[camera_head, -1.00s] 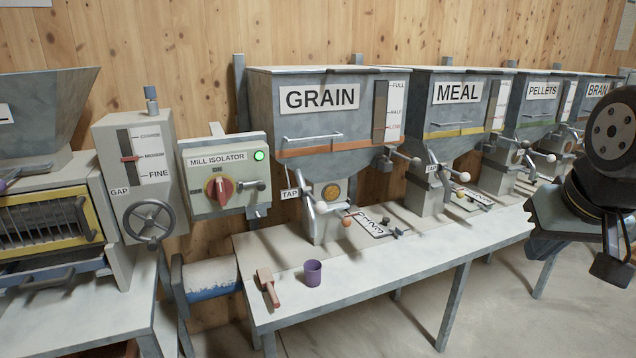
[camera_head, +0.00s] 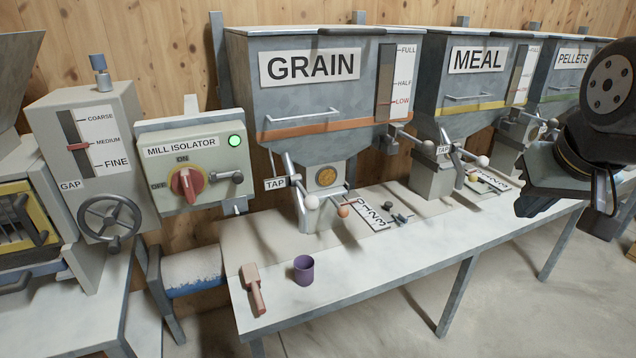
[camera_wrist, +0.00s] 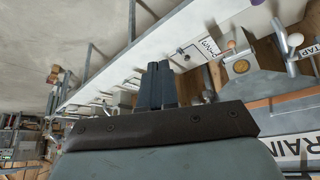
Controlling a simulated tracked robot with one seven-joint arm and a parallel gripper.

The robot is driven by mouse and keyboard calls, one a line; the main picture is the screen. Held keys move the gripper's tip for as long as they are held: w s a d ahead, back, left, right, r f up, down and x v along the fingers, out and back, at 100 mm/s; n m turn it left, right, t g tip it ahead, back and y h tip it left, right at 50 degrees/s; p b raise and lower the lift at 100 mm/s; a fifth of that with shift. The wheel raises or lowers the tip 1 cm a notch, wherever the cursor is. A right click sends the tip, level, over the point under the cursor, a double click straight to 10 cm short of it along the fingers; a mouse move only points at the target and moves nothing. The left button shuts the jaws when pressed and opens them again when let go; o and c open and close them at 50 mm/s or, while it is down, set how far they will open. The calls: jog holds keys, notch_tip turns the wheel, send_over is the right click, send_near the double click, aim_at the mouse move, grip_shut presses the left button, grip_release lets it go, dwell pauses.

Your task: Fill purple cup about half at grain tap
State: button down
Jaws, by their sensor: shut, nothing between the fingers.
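The grain tap also shows in the wrist view (camera_wrist: 240,66). The inside of the cup is not clear.
A numbered plate (camera_head: 372,212) lies on the bench (camera_head: 350,262) right of the grain tap. The mill isolator (camera_head: 190,170) is on the left. The MEAL hopper (camera_head: 480,80) stands right. The front of the bench is mostly clear.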

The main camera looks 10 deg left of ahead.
jog(key=w+a+r+n+g, duration=0.1)
jog(key=w+a+r+n, duration=0.2)
jog(key=w+a+n, duration=0.35)
jog(key=n+g, duration=0.3)
jog(key=n, duration=1.5)
send_over(311, 197)
jog(key=s+d, duration=0.1)
jog(key=s, duration=0.2)
jog(key=shift+d+y, duration=0.1)
jog(key=shift+y, duration=0.3)
jog(key=w+f, duration=0.1)
jog(key=f, duration=0.8)
jog(key=w+a+f, duration=0.1)
jog(key=f, duration=0.3)
jog(key=shift+w+f, duration=0.3)
